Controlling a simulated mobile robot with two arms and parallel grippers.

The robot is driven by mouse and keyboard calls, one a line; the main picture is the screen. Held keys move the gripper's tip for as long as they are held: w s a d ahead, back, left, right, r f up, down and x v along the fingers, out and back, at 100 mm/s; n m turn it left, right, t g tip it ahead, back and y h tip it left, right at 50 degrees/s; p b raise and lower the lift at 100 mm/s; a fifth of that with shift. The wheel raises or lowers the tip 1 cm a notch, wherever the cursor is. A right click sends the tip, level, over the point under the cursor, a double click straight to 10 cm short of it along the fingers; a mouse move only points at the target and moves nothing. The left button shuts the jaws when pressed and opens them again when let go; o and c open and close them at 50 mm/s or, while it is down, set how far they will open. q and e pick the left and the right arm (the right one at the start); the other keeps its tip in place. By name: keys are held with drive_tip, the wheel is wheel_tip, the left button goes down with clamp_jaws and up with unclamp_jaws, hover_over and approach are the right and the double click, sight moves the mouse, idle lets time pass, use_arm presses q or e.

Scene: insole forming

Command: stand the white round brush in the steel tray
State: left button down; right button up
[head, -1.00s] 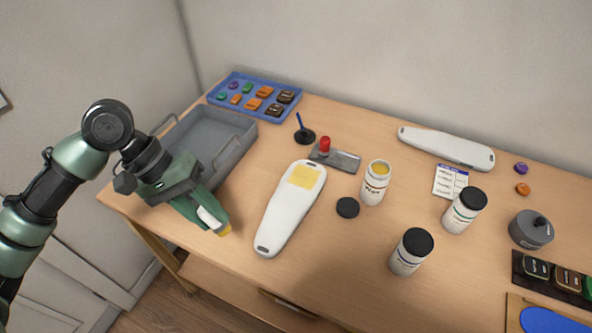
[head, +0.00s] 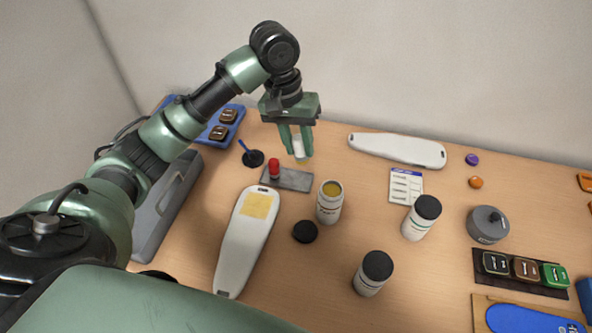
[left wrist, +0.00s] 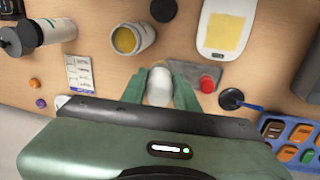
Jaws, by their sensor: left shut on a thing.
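My left gripper (head: 297,148) is shut on the white round brush (head: 299,146), above the back of the table near the metal plate with the red knob. The brush hangs roughly upright with a yellowish lower end. In the left wrist view the white brush (left wrist: 159,88) sits between the two green fingers. The steel tray (head: 172,204) is a grey tray at the table's left, well left of the gripper. My left arm hides much of it. My right gripper is out of view.
An open jar (head: 329,203) with yellow contents stands just in front of the gripper. The red-knobbed plate (head: 290,179), a black-based blue stick (head: 252,158), a yellow-patched white insole form (head: 245,245) and capped bottles (head: 421,218) are nearby. A blue tray (head: 235,112) is behind.

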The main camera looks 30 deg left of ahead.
use_arm(q)
drive_tip(key=w+r+y+p, duration=0.1)
drive_tip(key=w+r+y, duration=0.1)
drive_tip(key=w+r, duration=0.25)
drive_tip(key=p, duration=0.3)
hover_over(302, 181)
drive_tip(key=shift+n+t+y, duration=0.3)
drive_tip(key=shift+n+t, duration=0.1)
drive_tip(key=f, duration=2)
drive_tip(key=shift+s+d, duration=0.2)
drive_tip(key=shift+s, duration=0.05)
drive_tip(key=shift+f, duration=0.25)
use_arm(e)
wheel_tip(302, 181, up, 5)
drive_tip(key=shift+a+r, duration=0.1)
use_arm(q)
drive_tip(key=shift+f, duration=0.15)
drive_tip(key=c, duration=1.1)
unclamp_jaws()
